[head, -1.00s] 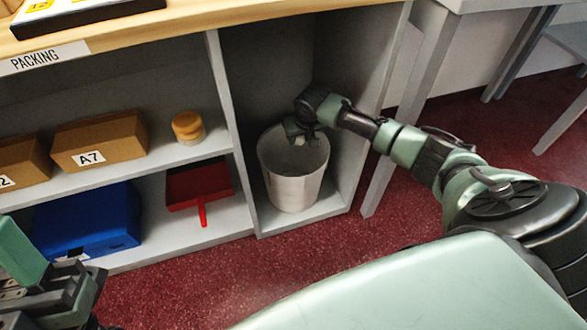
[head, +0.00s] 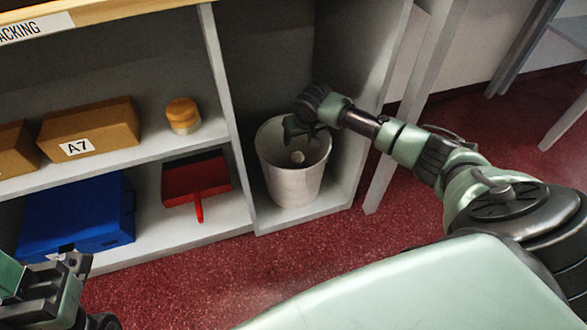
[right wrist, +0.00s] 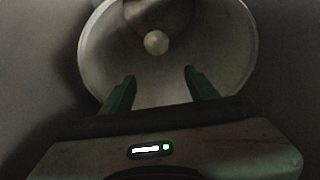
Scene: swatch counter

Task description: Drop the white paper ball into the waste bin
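The white waste bin (head: 292,186) stands in the open right compartment of the counter. The white paper ball (head: 297,157) is inside the bin, below its rim; it also shows in the right wrist view (right wrist: 156,42), beyond the fingertips and apart from them. My right gripper (head: 300,133) is over the bin's mouth. In the right wrist view its two green fingers (right wrist: 160,82) are spread with nothing between them. My left gripper (head: 72,268) is at the lower left, partly cut off by the frame; its fingers are not clear enough to judge.
The shelves left of the bin hold a cardboard box marked A7 (head: 88,136), a yellow-orange jar (head: 183,115), a blue box (head: 75,218) and a red dustpan (head: 192,180). A divider (head: 226,115) stands left of the bin. The red floor (head: 210,280) in front is clear.

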